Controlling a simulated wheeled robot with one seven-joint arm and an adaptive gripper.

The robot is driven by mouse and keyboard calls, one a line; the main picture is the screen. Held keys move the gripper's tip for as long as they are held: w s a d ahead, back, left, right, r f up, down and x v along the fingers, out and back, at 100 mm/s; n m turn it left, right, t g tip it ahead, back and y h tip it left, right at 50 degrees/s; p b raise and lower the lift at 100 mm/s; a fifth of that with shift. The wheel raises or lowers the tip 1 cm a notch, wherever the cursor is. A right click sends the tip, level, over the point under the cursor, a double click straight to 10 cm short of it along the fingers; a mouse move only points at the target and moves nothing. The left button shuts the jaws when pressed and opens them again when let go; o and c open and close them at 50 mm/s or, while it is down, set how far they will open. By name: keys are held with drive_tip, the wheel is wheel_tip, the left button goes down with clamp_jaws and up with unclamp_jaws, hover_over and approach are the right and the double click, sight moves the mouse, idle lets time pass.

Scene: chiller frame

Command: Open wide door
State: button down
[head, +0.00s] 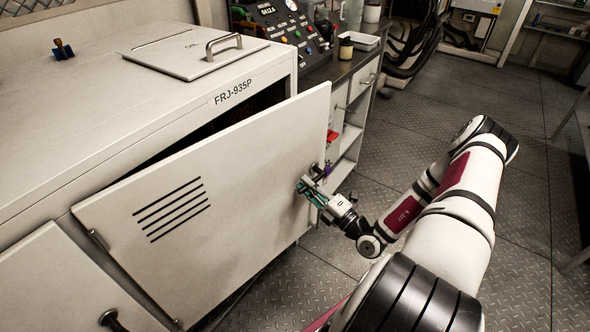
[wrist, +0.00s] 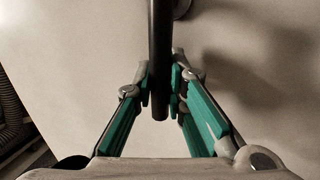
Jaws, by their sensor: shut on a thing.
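The wide door (head: 200,190) of the white cabinet labelled FRJ-935P is partly open. It is hinged at its left edge and its right edge is swung outward, with a dark gap above it. It has several dark vent slots. My gripper (head: 308,188) is at the door's right edge. In the wrist view my gripper (wrist: 160,90) has its green-padded fingers closed on both sides of a dark bar handle (wrist: 160,50). The door face (wrist: 70,50) fills the background there. The cabinet's inside is mostly hidden.
A narrower door (head: 60,285) with a dark knob is at lower left. A lid (head: 190,50) with a metal handle lies on the cabinet top. A control panel (head: 285,30) and a drawer unit (head: 362,80) stand behind. The metal floor (head: 280,285) before the door is clear.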

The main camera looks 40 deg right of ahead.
drive_tip(key=s+m+h+p, duration=0.1)
drive_tip(key=s+h+p, duration=0.1)
drive_tip(key=s, duration=1)
drive_tip(key=shift+s+a+m+h+p, duration=0.3)
drive_tip(key=shift+s+h+p, duration=0.1)
drive_tip(key=shift+h, duration=0.2)
drive_tip(key=shift+f, duration=0.1)
drive_tip(key=c, duration=1.6)
unclamp_jaws()
drive_tip(key=s, duration=0.4)
drive_tip(key=s+f, duration=0.1)
drive_tip(key=s, duration=0.3)
drive_tip(key=s+f, duration=0.1)
drive_tip(key=s, duration=0.2)
drive_tip(key=shift+s+d+f, duration=0.1)
drive_tip(key=shift+s, duration=0.3)
